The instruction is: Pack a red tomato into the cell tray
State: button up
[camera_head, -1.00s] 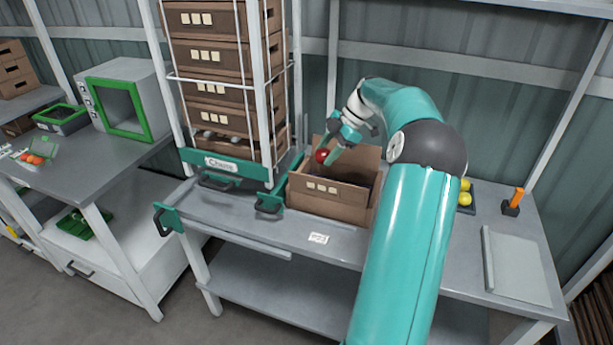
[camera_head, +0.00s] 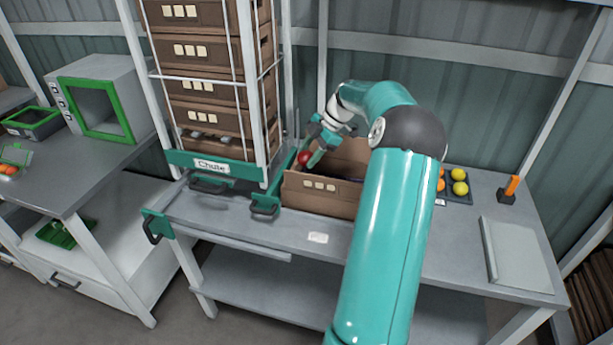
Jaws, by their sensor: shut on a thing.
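My gripper (camera_head: 310,157) is shut on a red tomato (camera_head: 304,158). It holds the tomato at the left part of the brown cardboard box (camera_head: 318,194), near the level of its rim. I cannot tell whether the tomato touches the box. The inside of the box is mostly hidden by its front wall and my arm. A dark cell tray (camera_head: 459,200) lies on the bench to the right of my arm. Yellow tomatoes (camera_head: 460,188) and an orange one (camera_head: 441,184) sit in it. My arm hides the tray's left part.
A rack marked "Chute" (camera_head: 211,166) with stacked brown crates (camera_head: 213,87) stands left of the box. An orange-handled object (camera_head: 511,187) and a pale flat panel (camera_head: 516,251) lie at the bench's right. A green-framed box (camera_head: 99,108) stands on the left table.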

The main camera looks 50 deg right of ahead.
jog(key=shift+w+a+f, duration=0.1)
jog(key=shift+w+f, duration=0.05)
jog(key=shift+f, duration=2.65)
jog(key=shift+w+f, duration=0.15)
jog(key=shift+f, duration=2.65)
jog(key=shift+f, duration=0.75)
jog(key=o, duration=0.8)
jog(key=shift+c, duration=0.4)
jog(key=shift+c, duration=1.1)
jog(key=shift+r, duration=0.1)
notch_tip(320, 180, up, 7)
